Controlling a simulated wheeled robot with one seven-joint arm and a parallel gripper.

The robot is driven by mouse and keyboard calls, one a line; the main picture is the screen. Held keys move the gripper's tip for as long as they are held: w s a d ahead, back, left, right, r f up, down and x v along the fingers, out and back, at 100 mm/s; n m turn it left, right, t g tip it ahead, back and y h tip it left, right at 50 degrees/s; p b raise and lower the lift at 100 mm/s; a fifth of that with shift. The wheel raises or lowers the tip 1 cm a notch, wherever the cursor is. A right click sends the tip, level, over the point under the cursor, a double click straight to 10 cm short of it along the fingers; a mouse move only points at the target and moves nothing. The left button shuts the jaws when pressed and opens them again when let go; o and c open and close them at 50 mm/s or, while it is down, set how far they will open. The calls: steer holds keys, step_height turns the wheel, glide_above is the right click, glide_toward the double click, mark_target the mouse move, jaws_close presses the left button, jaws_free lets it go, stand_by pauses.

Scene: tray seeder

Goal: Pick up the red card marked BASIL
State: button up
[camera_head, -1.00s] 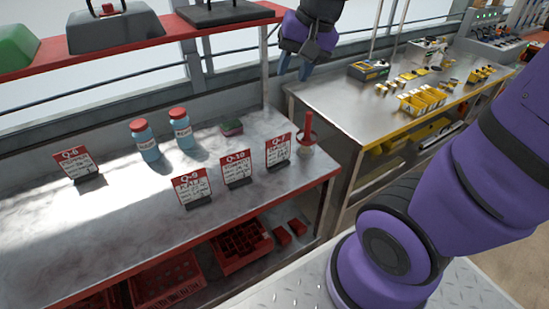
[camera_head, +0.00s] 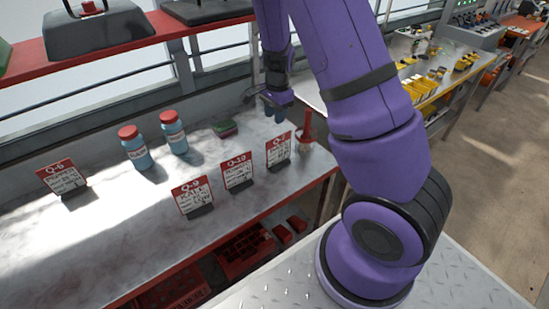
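Several red-and-white cards stand upright in dark holders on the grey bench. They are Q-6 (camera_head: 62,178) at the left, Q-9 (camera_head: 192,196) at the front, Q-10 (camera_head: 237,172) behind it to the right, and a card (camera_head: 279,150) further right, whose number looks like Q-7. The word on Q-9 looks like KALE. The other words are too small to read, so I cannot tell which card is marked BASIL. My gripper (camera_head: 273,111) is pointed down, above and behind the rightmost card. Its fingertips look slightly apart, with nothing visible between them.
A red upright tool (camera_head: 306,132) stands beside the rightmost card. A red shelf (camera_head: 140,32) runs above. Red crates (camera_head: 245,252) sit below the bench.

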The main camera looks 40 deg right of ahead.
steer(key=f, duration=0.1)
steer(key=d+f, duration=0.1)
steer(key=m, duration=0.1)
steer(key=shift+w+d+f+h, duration=0.15)
steer(key=shift+w+f+h, duration=0.15)
steer(key=shift+w+f, duration=0.1)
step_height(320, 180, down, 5)
steer(key=shift+f, duration=0.2)
glide_above(279, 151)
step_height(279, 151, down, 4)
steer(key=shift+w+f, duration=0.15)
steer(key=shift+f, duration=0.4)
jaws_close()
